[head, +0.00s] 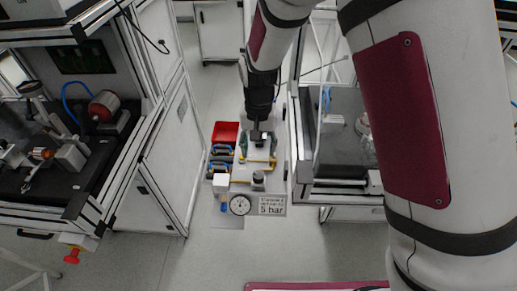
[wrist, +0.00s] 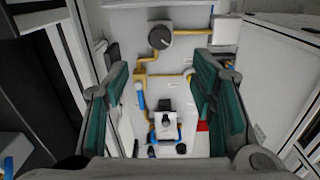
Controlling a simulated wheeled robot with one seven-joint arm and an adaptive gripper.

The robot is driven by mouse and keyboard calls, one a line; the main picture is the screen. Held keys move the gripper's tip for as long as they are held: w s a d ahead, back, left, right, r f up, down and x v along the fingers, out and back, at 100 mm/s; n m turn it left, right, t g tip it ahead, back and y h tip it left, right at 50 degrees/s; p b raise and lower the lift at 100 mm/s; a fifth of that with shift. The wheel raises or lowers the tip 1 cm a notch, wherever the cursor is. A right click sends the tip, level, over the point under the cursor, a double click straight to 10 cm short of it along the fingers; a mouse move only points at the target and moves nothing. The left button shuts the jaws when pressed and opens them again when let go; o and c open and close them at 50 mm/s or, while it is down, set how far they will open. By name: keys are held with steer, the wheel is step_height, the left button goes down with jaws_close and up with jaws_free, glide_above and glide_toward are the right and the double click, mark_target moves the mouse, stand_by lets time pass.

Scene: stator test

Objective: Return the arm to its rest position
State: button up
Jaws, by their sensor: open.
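My gripper (head: 258,146) hangs at the end of my arm over a small white cart (head: 236,184) in the middle of the head view. In the wrist view, the green-padded fingers of my gripper (wrist: 162,95) stand wide apart with nothing between them. Below them on the cart's top are a dark round knob (wrist: 160,37), a yellow pipe (wrist: 150,67) and a black and white fitting (wrist: 166,118). The gap between the fingers and these parts is hard to judge.
A red bin (head: 225,132) and blue-handled parts (head: 219,166) lie on the cart's left side. A pressure gauge (head: 240,205) is on its front. A workbench cabinet (head: 165,165) stands left, another bench (head: 340,150) right. The floor (head: 200,255) in front is clear.

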stand_by(0.3)
steer(key=s+d+r+t+y, duration=0.1)
steer(key=s+d+r, duration=0.3)
steer(key=r, duration=0.5)
steer(key=s+d+r+t, duration=0.1)
steer(key=s+d+r, duration=0.1)
steer(key=d+r, duration=0.65)
steer(key=s+d+r+t, duration=0.1)
steer(key=s+d+r, duration=0.1)
steer(key=s, duration=0.3)
steer(key=s+d+r+t, duration=0.1)
steer(key=s+d+r, duration=0.2)
steer(key=s, duration=0.3)
steer(key=s+d+r+n+h, duration=0.1)
steer(key=s+d+r, duration=0.1)
steer(key=s, duration=0.4)
steer(key=shift+d+r+t, duration=0.4)
steer(key=shift+r, duration=0.5)
